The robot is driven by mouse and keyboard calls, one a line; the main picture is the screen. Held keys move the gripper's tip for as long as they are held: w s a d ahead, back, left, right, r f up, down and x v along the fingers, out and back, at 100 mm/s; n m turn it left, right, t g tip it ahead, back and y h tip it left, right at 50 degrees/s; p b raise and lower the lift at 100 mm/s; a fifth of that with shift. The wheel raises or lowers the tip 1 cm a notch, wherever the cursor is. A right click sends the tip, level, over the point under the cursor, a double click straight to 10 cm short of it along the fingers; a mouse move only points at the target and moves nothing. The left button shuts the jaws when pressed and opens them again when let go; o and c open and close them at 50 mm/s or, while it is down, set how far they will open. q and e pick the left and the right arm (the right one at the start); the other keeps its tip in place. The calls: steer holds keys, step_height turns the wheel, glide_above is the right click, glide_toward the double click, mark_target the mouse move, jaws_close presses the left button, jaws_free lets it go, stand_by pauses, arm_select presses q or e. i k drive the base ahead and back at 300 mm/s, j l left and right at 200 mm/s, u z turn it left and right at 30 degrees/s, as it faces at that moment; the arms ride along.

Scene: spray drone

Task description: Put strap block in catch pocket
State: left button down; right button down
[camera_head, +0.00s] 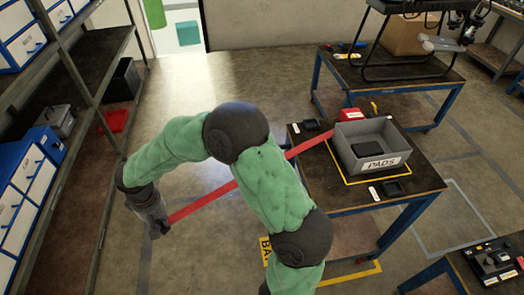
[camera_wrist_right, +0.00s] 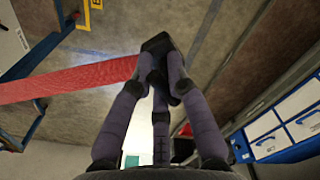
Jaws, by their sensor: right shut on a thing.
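My right gripper (camera_head: 152,218) hangs over the floor at the left, beside the shelving. In the right wrist view its fingers (camera_wrist_right: 160,82) are shut on the strap block (camera_wrist_right: 158,43), a small dark block. A red strap (camera_head: 204,202) runs from the block, passes behind my arm and reaches a red box (camera_head: 350,114) on the near table; it also shows in the right wrist view (camera_wrist_right: 65,82). I cannot tell which thing is the catch pocket; small black holders (camera_head: 393,188) (camera_head: 310,126) lie on the table. My left gripper is out of view.
The near table (camera_head: 420,178) bears a grey bin (camera_head: 345,152) marked PADS with a dark pad inside. A second table (camera_head: 330,76) with a black frame stands behind. Shelving (camera_head: 72,150) with drawers and a red tray lines the left. Open floor (camera_head: 260,80) lies between.

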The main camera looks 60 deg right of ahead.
mark_target(391, 189)
steer(key=k+l+z, duration=0.75)
steer(key=l, duration=0.25)
steer(key=k+l+z, duration=0.25)
steer(key=l, duration=0.2)
